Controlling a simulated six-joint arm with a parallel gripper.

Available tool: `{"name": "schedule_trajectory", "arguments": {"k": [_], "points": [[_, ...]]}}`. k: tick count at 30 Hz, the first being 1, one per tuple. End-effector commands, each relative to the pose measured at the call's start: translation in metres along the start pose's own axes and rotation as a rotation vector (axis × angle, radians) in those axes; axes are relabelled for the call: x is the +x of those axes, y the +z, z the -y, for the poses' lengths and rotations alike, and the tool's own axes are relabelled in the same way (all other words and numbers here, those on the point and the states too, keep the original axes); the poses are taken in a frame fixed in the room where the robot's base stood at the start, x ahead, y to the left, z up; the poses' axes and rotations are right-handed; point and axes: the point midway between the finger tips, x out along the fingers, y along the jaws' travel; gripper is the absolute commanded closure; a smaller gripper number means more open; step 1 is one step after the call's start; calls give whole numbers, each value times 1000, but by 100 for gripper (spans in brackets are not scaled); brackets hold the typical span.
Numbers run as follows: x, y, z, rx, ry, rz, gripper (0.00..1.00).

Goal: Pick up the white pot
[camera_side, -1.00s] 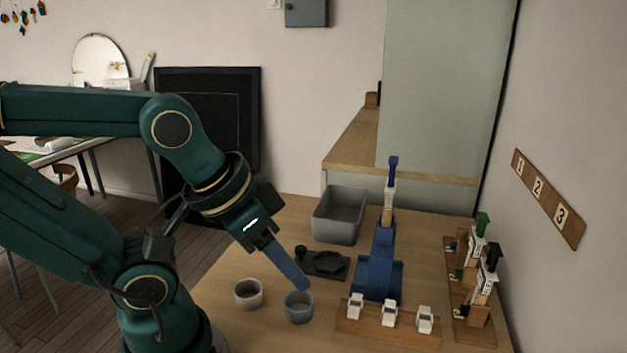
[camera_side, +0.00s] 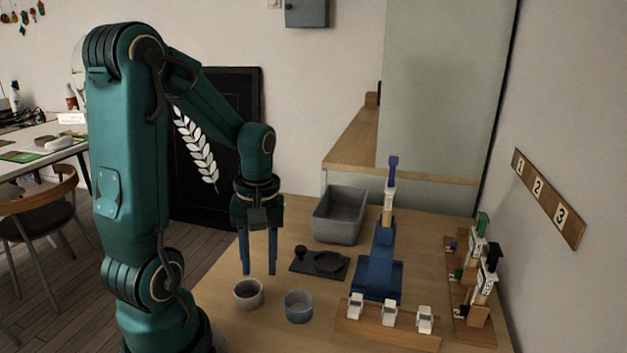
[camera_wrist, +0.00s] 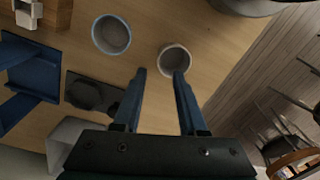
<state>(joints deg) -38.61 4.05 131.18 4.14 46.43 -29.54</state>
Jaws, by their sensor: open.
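The white pot (camera_side: 248,294) is a small round off-white cup standing upright on the wooden table, near its left edge in the side view. It also shows in the wrist view (camera_wrist: 174,60), just beyond my fingertips and toward the right one. My gripper (camera_side: 259,272) points down with its two blue fingers apart and empty. In the side view the fingertips are just above and behind the white pot, not around it. In the wrist view my gripper (camera_wrist: 159,72) shows the same open fingers. A blue-grey pot (camera_side: 298,307) stands right of the white pot.
A dark tray (camera_side: 319,263) lies behind the pots. A grey bin (camera_side: 340,215) stands at the back. A blue stand (camera_side: 380,268) and a wooden rack (camera_side: 388,330) with white pieces are to the right. The table left of the white pot is narrow.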

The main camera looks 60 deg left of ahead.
Motion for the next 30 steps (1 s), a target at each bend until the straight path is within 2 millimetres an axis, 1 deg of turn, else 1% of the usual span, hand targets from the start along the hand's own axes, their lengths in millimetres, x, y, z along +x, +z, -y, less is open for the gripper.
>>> {"name": "schedule_trajectory", "arguments": {"k": [6, 12, 22, 23, 24, 26, 30], "points": [[25, 2, 0, 3, -3, 5, 59], [41, 1, 0, 3, -1, 2, 59], [45, 1, 0, 4, 1, -2, 59], [45, 1, 0, 4, 1, -2, 63], [45, 1, 0, 4, 1, -2, 78], [45, 1, 0, 4, 1, -2, 100], [45, 1, 0, 4, 1, -2, 100]]}}
